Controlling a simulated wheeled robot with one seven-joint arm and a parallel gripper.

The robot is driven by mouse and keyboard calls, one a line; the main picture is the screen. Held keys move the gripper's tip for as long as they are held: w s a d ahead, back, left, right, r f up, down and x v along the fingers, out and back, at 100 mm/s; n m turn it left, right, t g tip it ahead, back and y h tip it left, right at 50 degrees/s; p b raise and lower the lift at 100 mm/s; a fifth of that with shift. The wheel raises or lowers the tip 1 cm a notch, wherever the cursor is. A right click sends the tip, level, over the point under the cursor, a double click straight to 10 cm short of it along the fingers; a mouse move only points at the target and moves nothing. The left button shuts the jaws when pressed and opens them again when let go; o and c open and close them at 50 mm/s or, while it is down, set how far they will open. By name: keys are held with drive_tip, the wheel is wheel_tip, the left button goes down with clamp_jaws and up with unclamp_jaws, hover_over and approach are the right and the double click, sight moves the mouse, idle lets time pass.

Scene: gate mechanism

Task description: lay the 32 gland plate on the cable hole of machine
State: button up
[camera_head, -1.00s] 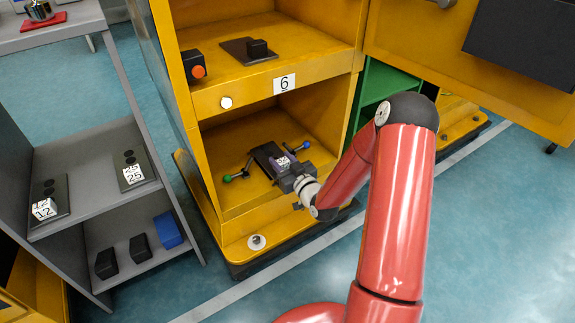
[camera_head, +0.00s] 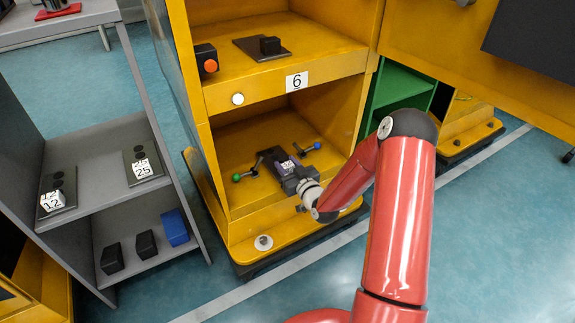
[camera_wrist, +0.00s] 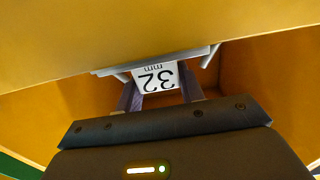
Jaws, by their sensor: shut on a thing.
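The yellow machine (camera_head: 222,104) has a lower open compartment, where the 32 gland plate (camera_head: 268,155) shows as a dark plate on or just above the floor. In the wrist view the plate's white "32 mm" label (camera_wrist: 155,77) shows upside down between my fingers. My gripper (camera_head: 288,167) is shut on the plate's raised grip, inside the compartment; it also shows in the wrist view (camera_wrist: 160,92). The cable hole is hidden from both views. I cannot tell whether the plate touches the floor.
A green-knobbed lever (camera_head: 237,177) and a blue-knobbed lever (camera_head: 316,146) flank the plate. An upper shelf holds another dark plate (camera_head: 248,47) and an orange button box (camera_head: 206,60). A grey rack (camera_head: 100,205) at left holds plates marked 12 and 25.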

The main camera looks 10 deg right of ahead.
drive_tip(key=shift+f, duration=0.2)
idle(0.6)
drive_tip(key=o, duration=1.3)
drive_tip(key=shift+o, duration=0.2)
drive_tip(key=shift+f, duration=0.1)
drive_tip(key=v, duration=0.7)
drive_tip(key=shift+s, duration=0.35)
drive_tip(key=shift+d, duration=0.1)
